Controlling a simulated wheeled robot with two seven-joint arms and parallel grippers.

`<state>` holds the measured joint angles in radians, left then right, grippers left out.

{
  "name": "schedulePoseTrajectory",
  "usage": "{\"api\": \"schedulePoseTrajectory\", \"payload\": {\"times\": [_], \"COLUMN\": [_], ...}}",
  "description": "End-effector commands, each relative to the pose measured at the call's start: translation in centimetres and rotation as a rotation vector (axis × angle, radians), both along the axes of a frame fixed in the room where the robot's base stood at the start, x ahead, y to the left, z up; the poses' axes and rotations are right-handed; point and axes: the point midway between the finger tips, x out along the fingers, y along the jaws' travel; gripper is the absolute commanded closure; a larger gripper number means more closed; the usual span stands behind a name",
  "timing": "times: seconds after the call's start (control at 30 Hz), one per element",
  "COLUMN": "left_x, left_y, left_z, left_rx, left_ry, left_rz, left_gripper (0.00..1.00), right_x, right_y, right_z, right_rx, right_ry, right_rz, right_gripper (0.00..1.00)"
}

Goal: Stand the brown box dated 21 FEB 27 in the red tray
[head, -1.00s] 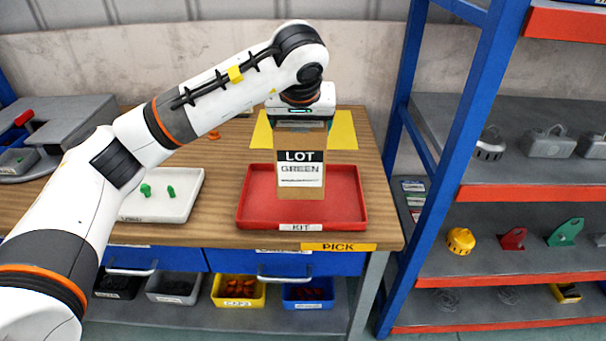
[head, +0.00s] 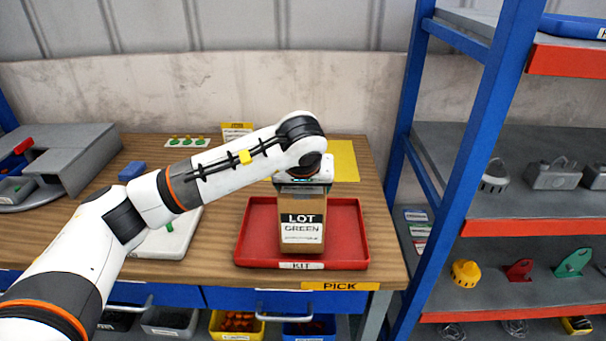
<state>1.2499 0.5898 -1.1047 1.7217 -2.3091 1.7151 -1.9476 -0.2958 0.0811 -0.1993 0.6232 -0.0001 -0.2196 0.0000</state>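A brown box (head: 302,205) stands upright in the red tray (head: 347,240), which carries a KIT label. Its front label reads LOT GREEN with a smaller line too small to read; I cannot make out a date. My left gripper (head: 302,187) is at the top of the box, pointing down. Its fingers are hidden by the gripper body and the box, so I cannot tell whether it is shut on the box. The box looks low, at the tray floor. My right gripper is not in view.
A white tray (head: 170,240) is partly behind my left arm. A yellow mat (head: 343,160) lies behind the red tray. A blue block (head: 132,171) and a grey stand (head: 75,160) are at left. A blue-framed shelf rack (head: 470,150) stands close at right.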

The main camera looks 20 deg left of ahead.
Motion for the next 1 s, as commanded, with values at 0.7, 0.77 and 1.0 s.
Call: {"api": "schedulePoseTrajectory", "payload": {"times": [0.7, 0.77, 1.0], "left_x": [0.0, 0.0, -0.6], "left_y": [0.0, 0.0, -0.2], "left_z": [-1.6, -1.6, 0.0], "left_rx": [0.001, 0.001, 0.0], "left_ry": [0.0, 0.0, -0.005], "left_rz": [0.0, 0.0, 0.0], "left_gripper": [0.0, 0.0, 0.0], "right_x": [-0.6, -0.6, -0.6], "right_y": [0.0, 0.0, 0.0], "right_z": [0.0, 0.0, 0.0], "right_rx": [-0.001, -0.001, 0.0], "right_ry": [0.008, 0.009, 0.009], "right_rz": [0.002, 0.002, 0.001], "right_gripper": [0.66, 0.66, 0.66]}}
